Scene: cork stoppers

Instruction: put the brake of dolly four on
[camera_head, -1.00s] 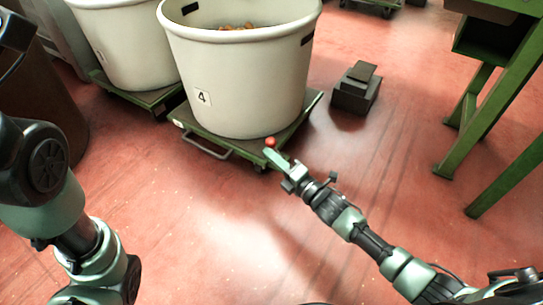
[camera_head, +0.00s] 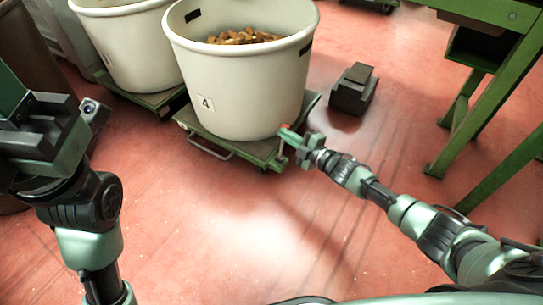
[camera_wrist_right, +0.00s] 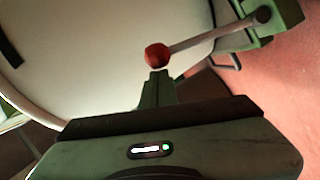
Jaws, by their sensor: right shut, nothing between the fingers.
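Dolly four (camera_head: 240,147) is a low green platform under a cream tub (camera_head: 235,85) labelled 4. In the right wrist view, a brake lever (camera_wrist_right: 210,36) slants from a pivot on a green bracket to a red ball knob (camera_wrist_right: 157,55). My right gripper (camera_head: 287,134) is at the dolly's near right corner, shut and empty. Its fingertips (camera_wrist_right: 157,78) are right by the knob in the wrist view; I cannot tell whether they touch. In the head view the gripper hides most of the lever. My left gripper (camera_head: 12,95) is at the left edge, its jaws unclear.
Another cream tub (camera_head: 125,45) on a green dolly stands to the left. A dark pedal-like block (camera_head: 353,90) lies on the floor to the right. A green bench frame (camera_head: 480,110) stands at the far right. The red floor in front is clear.

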